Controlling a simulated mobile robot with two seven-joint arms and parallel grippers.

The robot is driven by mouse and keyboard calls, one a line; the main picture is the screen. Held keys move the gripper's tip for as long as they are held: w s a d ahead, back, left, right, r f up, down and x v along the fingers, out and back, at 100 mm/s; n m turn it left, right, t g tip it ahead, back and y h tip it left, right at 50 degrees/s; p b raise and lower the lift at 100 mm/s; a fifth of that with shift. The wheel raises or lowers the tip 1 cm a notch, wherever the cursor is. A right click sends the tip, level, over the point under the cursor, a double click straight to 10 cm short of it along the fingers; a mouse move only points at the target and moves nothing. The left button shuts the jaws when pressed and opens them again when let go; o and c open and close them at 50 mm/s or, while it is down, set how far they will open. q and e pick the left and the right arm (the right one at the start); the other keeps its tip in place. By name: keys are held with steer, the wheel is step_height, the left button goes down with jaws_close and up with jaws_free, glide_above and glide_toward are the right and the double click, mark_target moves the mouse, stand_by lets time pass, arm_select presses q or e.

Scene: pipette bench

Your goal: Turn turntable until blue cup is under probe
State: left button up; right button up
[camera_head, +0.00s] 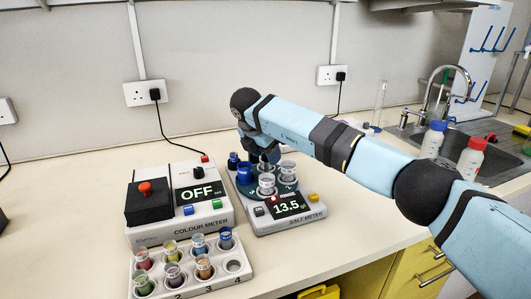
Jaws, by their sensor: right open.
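The salt meter (260,226) stands at the middle of the bench, its display (290,206) reading about 13.5. Its dark round turntable (252,190) carries a blue cup (245,174) on the left and pale cups, one at the front (267,185) and one on the right (288,171). I cannot make out the probe; the back of the turntable is partly hidden by my right arm. My right gripper (265,160) points down over the back of the turntable, behind the front pale cup. It is open, with its fingertips partly hidden. My left gripper is out of view.
The colour meter (180,230), showing OFF, stands close on the left. A white rack (237,279) of small coloured cups is in front of it. A sink and bottles with blue (432,142) and red (470,158) markings are at the right. Bench right of the salt meter is clear.

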steer(key=p+v, duration=0.1)
steer(key=v, duration=1.3)
steer(key=shift+w+d, duration=0.1)
